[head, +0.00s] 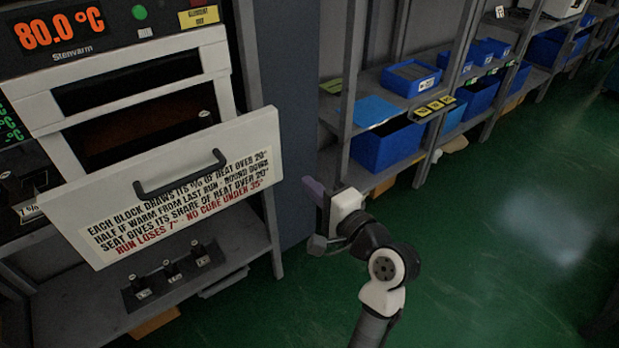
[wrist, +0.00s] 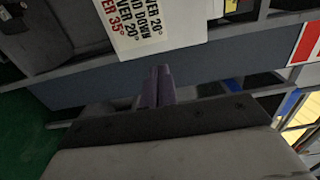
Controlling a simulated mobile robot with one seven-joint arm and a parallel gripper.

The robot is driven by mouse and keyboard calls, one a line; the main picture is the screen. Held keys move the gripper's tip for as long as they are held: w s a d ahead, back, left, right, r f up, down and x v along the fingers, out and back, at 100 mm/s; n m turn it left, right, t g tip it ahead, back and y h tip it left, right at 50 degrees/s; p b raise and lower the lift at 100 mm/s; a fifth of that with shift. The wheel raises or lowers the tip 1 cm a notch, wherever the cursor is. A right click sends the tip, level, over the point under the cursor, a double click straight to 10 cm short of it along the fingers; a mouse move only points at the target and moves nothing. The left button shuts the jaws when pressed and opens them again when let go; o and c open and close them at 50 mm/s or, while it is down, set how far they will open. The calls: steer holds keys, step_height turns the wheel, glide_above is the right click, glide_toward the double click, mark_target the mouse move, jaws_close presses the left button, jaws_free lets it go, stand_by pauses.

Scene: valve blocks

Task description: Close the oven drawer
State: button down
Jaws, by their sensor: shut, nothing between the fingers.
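The oven drawer (head: 165,185) is pulled out from the oven, and its cream front with a dark handle (head: 180,173) and printed text shows in the head view. A gap lies between the front and the oven frame (head: 125,80), and a small dark block top shows just behind the front's upper edge. My gripper (head: 312,186) is to the right of the drawer front, apart from it. Its purple fingers are together and empty, and they also show in the wrist view (wrist: 158,85). The text corner of the drawer front (wrist: 160,25) shows beyond them there.
Valve blocks (head: 172,270) stand on a shelf below the drawer. A grey panel (head: 275,110) stands right of the oven. Shelves with blue bins (head: 385,145) run along the back right. The green floor (head: 480,240) is clear.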

steer(key=p, duration=0.3)
glide_toward(273, 151)
steer(key=x, duration=0.5)
steer(key=shift+w+a+r, duration=0.15)
steer(key=shift+w+r, duration=0.05)
steer(key=shift+w+a+f, duration=0.15)
steer(key=shift+w+a, duration=0.25)
steer(key=shift+w, duration=0.2)
